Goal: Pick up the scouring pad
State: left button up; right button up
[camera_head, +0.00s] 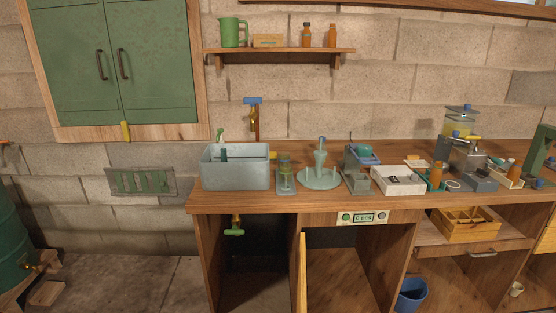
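I cannot make out the scouring pad with certainty; the small items on the wooden counter (330,205) are too small to tell apart. A grey metal basin (236,178) stands at the counter's left end, with a small dark green piece (224,154) showing at its far inner wall and a small yellow piece (272,155) at its right rim. Right of the basin is a pale green holder (286,183) with a yellow-green item in it. Neither of my grippers is in view.
A round pale green stand (320,180), a white tray (398,181) and several devices crowd the counter towards the right. A brass tap (254,116) rises behind the basin. Below, a cabinet door (302,275) stands open. A shelf (280,52) hangs above. Floor at the left is partly clear.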

aim_at(273, 155)
jog(key=j+z, duration=0.1)
jog(key=j, duration=1.45)
jog(key=i+j, duration=0.15)
jog(key=j, duration=0.2)
jog(key=i+j, duration=0.15)
jog(key=j, duration=0.15)
jog(key=i+j+z, duration=0.1)
jog(key=j, duration=0.2)
jog(key=i+j, duration=0.3)
jog(key=j, duration=0.15)
jog(key=i+j+z, duration=0.1)
jog(key=i+j, duration=0.2)
jog(key=j, duration=0.2)
jog(key=i+j+z, duration=0.15)
jog(key=i+j, duration=0.65)
